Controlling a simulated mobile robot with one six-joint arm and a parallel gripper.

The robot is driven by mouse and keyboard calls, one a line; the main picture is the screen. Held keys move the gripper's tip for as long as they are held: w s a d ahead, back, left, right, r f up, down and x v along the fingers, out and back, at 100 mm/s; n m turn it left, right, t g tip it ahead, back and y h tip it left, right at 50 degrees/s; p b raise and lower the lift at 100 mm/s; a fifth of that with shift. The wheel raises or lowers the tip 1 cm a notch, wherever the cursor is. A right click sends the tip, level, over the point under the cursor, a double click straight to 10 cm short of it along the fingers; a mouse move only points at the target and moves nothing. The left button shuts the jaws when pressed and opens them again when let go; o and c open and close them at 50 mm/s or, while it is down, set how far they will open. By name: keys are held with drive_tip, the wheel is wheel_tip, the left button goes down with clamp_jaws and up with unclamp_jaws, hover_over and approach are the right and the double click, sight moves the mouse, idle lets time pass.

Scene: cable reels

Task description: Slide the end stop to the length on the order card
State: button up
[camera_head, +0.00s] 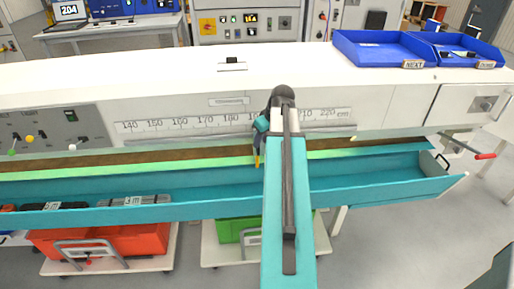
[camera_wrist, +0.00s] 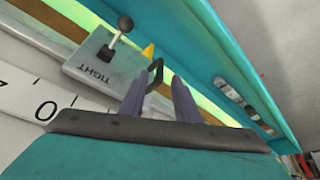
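The end stop is a grey block marked TIGHT (camera_wrist: 98,56) with a black-knobbed lever (camera_wrist: 122,28), a yellow pointer (camera_wrist: 148,51) and a dark loop handle (camera_wrist: 157,66). My gripper (camera_wrist: 160,78) has its fingers apart near the handle; the handle's end lies between the fingertips, and contact is unclear. In the head view my arm hides most of the stop; the yellow pointer (camera_head: 257,160) shows just left of the arm. The length scale (camera_head: 185,123) reads from 140 to 220 cm, its part behind my arm hidden. A screen (camera_head: 68,11) at the back left reads 204.
The teal trough (camera_head: 385,184) runs along the bench front. Blue trays (camera_head: 385,48) stand at the back right. A red-handled crank (camera_head: 484,156) is at the right end. Red (camera_head: 103,240) and green (camera_head: 229,229) bins sit below. A control panel (camera_head: 50,130) is at left.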

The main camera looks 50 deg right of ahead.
sight(258, 154)
drive_tip(key=shift+p+x, duration=0.55)
drive_tip(key=shift+x, duration=2.3)
